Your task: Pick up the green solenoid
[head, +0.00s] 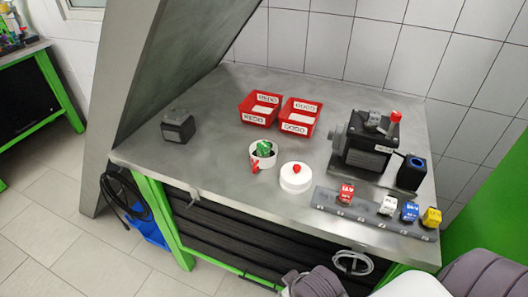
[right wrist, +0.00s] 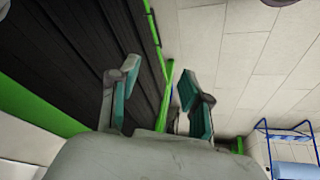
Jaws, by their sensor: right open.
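The green solenoid (head: 263,149) sits in a small white round holder (head: 256,161) near the middle of the metal bench top. A red part shows at the holder's front left. My right gripper (right wrist: 157,78) shows in the right wrist view with its two fingers spread apart and nothing between them. Behind its fingers are the bench's dark front, a green bench leg and the tiled floor, and the solenoid is not in that view. My left gripper is not in view.
Two red bins (head: 299,118) stand behind the holder. A white round container (head: 295,178) with a red knob is beside it. A grey rail (head: 365,212) carries red, white, blue and yellow solenoids.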

